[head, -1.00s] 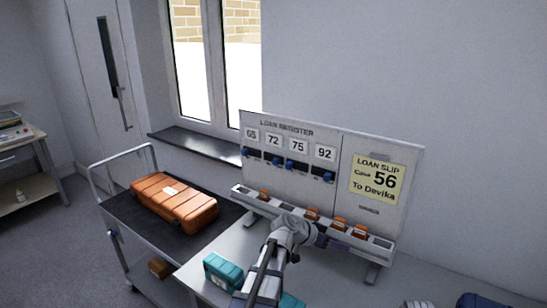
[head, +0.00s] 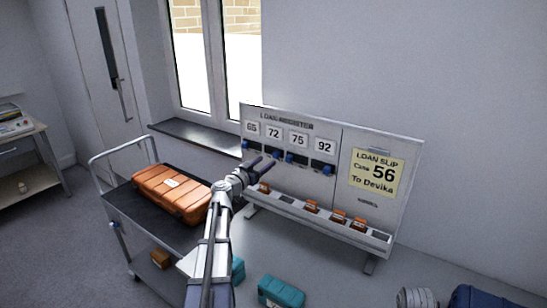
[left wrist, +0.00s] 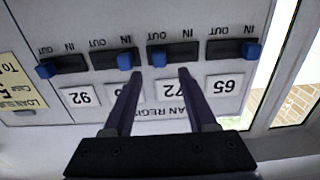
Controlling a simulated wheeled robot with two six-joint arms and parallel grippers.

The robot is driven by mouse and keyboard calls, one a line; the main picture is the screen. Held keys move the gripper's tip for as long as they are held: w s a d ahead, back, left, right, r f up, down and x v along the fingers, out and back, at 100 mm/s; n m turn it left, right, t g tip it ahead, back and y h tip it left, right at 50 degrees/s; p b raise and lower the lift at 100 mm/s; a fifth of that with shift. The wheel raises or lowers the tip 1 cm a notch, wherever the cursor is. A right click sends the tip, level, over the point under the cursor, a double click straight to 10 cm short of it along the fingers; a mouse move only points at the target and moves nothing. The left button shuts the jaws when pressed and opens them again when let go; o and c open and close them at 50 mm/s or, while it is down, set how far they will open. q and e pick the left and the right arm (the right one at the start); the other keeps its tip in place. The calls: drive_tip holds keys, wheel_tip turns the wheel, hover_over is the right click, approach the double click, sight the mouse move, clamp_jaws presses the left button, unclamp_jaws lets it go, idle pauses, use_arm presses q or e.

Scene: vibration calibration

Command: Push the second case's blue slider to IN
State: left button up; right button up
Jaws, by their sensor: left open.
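The loan register board (head: 290,124) carries number plates 65, 72, 75 and 92, each with a dark slider track and blue knob. The second slider, at plate 72 (head: 274,132), has its blue knob at the OUT end in the left wrist view (left wrist: 159,57). The 65 knob (left wrist: 252,53) and 75 knob (left wrist: 125,61) sit at IN; the 92 knob (left wrist: 45,70) sits at OUT. My left gripper (head: 267,163) is open and empty, in front of the board near the 72 slider. In the wrist view the 72 knob shows between its fingertips; contact cannot be told.
A ledge (head: 287,199) with several orange pieces runs below the sliders. A yellow loan slip (head: 376,174) reads case 56. An orange case (head: 172,194) lies on a trolley (head: 122,203) at left.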

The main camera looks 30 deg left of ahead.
sight(274, 155)
use_arm(q)
drive_tip(key=w, duration=0.6)
drive_tip(key=shift+w+d, duration=0.15)
drive_tip(key=shift+w, duration=0.1)
clamp_jaws()
idle(1.1)
